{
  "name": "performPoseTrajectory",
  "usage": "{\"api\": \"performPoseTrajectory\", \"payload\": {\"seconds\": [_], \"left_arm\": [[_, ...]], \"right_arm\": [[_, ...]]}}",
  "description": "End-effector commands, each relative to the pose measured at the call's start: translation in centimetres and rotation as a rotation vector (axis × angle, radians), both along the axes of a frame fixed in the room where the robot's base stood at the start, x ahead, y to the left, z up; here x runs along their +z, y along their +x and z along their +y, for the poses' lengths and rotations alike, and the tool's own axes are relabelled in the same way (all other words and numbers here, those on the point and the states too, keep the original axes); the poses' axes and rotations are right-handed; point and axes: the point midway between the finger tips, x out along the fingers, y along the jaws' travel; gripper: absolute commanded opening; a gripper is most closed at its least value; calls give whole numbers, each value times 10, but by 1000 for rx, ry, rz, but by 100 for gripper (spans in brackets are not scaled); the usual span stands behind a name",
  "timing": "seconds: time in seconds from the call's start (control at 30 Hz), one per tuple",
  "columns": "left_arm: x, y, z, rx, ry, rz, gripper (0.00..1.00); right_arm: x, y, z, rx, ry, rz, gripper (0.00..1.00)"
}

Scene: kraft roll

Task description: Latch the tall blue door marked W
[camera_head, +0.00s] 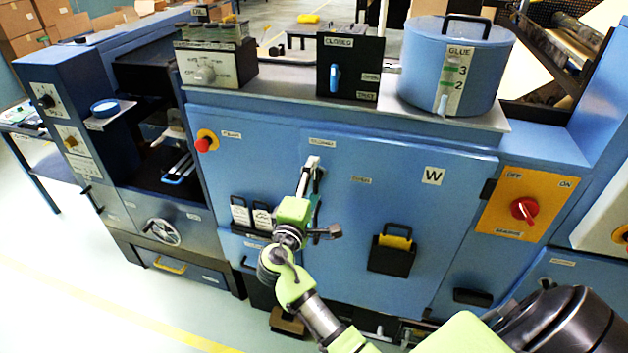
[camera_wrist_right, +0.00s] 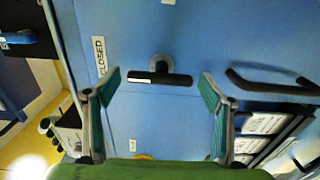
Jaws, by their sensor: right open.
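The blue door (camera_head: 410,240) carries a white W label and sits flush in the machine front. Its black latch handle (camera_wrist_right: 160,78) lies across the space between my right gripper's fingers in the wrist view. The handle's bar runs sideways there, in line with the CLOSED label (camera_wrist_right: 99,55). In the head view my gripper mostly hides the handle. My right gripper (camera_wrist_right: 158,82) is open, its teal pads on either side of the handle, with gaps visible. It also shows in front of the door's left edge in the head view (camera_head: 322,195). My left gripper is out of view.
A red button (camera_head: 204,144) and card holders (camera_head: 250,215) are left of my gripper. A black bin (camera_head: 391,252) projects from the door. A red rotary switch (camera_head: 524,209) is at right. A black curved bar (camera_wrist_right: 275,85) is near one finger.

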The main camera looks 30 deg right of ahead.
Motion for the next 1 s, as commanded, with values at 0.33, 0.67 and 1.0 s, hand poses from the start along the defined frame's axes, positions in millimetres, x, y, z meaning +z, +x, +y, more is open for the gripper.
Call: {"api": "performPoseTrajectory", "payload": {"seconds": [0.33,0.67,1.0], "left_arm": [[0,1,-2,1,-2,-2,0],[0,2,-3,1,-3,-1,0],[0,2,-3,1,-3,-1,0]], "right_arm": [[-1,-46,54,2,2,1,75],[0,-71,82,-1,0,0,75],[0,-72,84,-1,0,-1,75]]}}
